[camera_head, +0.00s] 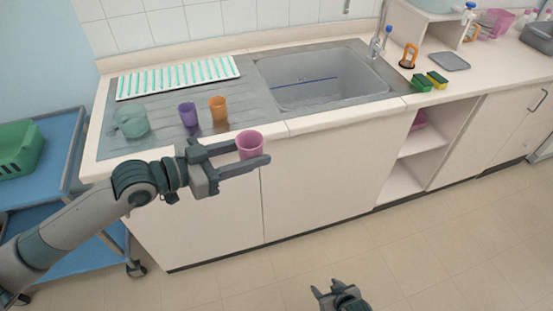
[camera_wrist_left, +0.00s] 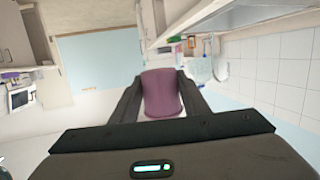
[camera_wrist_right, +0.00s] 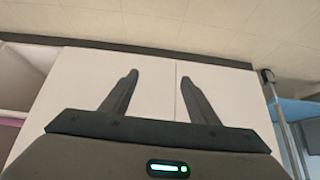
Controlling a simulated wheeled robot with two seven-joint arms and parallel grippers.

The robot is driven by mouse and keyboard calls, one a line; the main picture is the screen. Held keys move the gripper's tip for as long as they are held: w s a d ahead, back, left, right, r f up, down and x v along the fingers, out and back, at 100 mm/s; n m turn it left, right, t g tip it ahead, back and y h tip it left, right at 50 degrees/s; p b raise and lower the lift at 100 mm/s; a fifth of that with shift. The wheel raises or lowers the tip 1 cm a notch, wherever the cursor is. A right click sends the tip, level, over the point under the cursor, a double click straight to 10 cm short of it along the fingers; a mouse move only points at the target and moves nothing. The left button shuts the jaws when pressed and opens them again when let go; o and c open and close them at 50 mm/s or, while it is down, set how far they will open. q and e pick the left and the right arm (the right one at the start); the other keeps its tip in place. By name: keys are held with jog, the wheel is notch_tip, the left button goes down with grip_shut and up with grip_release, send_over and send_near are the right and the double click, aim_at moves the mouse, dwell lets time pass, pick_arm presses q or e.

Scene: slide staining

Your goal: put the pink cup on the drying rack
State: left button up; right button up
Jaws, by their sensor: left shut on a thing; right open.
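The pink cup (camera_head: 250,146) is between the fingers of my left gripper (camera_head: 252,153), held in front of the counter's front edge. It looks upright in the head view. In the left wrist view the cup (camera_wrist_left: 161,94) fills the space between the two fingers of the left gripper (camera_wrist_left: 160,85). The drying rack (camera_head: 180,78), white with teal bars, lies at the back left of the counter, behind the cup. My right gripper (camera_head: 328,288) is low over the floor. In the right wrist view the right gripper (camera_wrist_right: 158,80) is open and empty, facing the cabinet front.
A purple cup (camera_head: 188,114), an orange cup (camera_head: 218,108) and a clear greenish container (camera_head: 133,121) stand on the drainboard before the rack. The sink (camera_head: 330,85) is to the right. Sponges (camera_head: 422,83) lie beyond it. A blue cart (camera_head: 58,150) stands at left.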

jog(key=w+a+r+t+y, duration=0.1)
jog(key=w+a+r, duration=0.1)
jog(key=w+r, duration=0.4)
jog(key=w+a+r+t, duration=0.15)
jog(key=w+r, duration=0.25)
jog(key=r, duration=0.4)
jog(key=n+t+y, duration=0.4)
jog(key=n+y, duration=0.1)
jog(key=y, duration=0.3)
send_near(241, 134)
jog(key=shift+s+d+f, duration=0.15)
jog(key=shift+s+d, duration=0.1)
jog(key=shift+d, duration=0.05)
jog(key=shift+r+x, duration=0.2)
jog(key=shift+x, duration=5.8)
